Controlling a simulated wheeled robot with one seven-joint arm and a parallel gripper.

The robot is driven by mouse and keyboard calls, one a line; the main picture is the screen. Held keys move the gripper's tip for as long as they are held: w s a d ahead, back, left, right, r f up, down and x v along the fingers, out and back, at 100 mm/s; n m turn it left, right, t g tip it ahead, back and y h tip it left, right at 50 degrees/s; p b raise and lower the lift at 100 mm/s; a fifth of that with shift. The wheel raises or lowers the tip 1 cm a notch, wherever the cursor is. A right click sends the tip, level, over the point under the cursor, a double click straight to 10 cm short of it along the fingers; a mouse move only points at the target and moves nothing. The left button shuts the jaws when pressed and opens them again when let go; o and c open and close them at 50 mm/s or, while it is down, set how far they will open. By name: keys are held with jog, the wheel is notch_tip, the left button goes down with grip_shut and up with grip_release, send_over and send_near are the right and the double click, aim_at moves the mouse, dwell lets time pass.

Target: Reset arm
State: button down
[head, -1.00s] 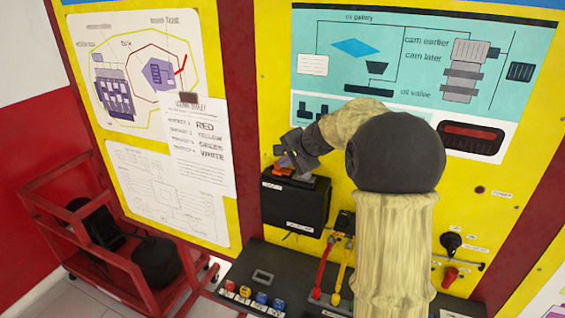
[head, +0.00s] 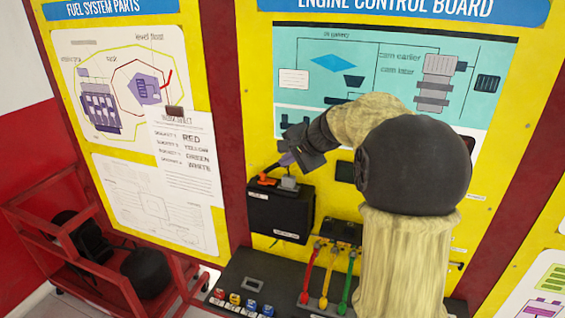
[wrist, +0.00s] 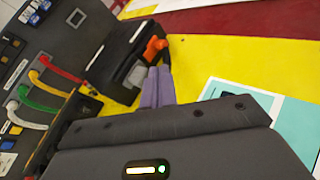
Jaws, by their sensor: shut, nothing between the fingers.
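My gripper (head: 287,160) has slim purple fingers. They are together and empty. In the head view it hangs just above a black box (head: 281,215) on the yellow panel, close to an orange lever (head: 266,179) and a grey block (head: 289,184) on the box top. In the wrist view the closed fingers (wrist: 158,87) point toward the same box (wrist: 112,52). The orange lever (wrist: 154,48) and grey block (wrist: 138,74) lie just beyond the tips. I cannot tell whether the tips touch the block. My forearm hides part of the panel on the right.
A dark bench (head: 240,270) below carries several coloured plugs. Red (head: 307,285), yellow (head: 328,285) and green (head: 347,285) leads run from a small black block; a white lead (wrist: 30,118) shows in the wrist view. A red cart (head: 95,262) stands at lower left.

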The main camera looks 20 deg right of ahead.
jog(key=shift+d, duration=0.15)
jog(key=s+a+f+n+g+h+b, duration=0.2)
jog(key=s+f+n, duration=0.4)
jog(key=s+f, duration=0.5)
jog(key=s+a+f+n+g+h+b, duration=0.2)
jog(key=s+f+n, duration=0.4)
jog(key=s+f, duration=0.5)
jog(key=s+a+g, duration=0.1)
jog(key=s, duration=0.3)
jog(key=shift+s+a+f+g, duration=0.25)
jog(key=shift+s+a+g, duration=0.05)
jog(key=shift+s, duration=0.05)
jog(key=shift+w, duration=0.1)
jog(key=shift+s+a, duration=0.1)
jog(key=shift+s, duration=0.1)
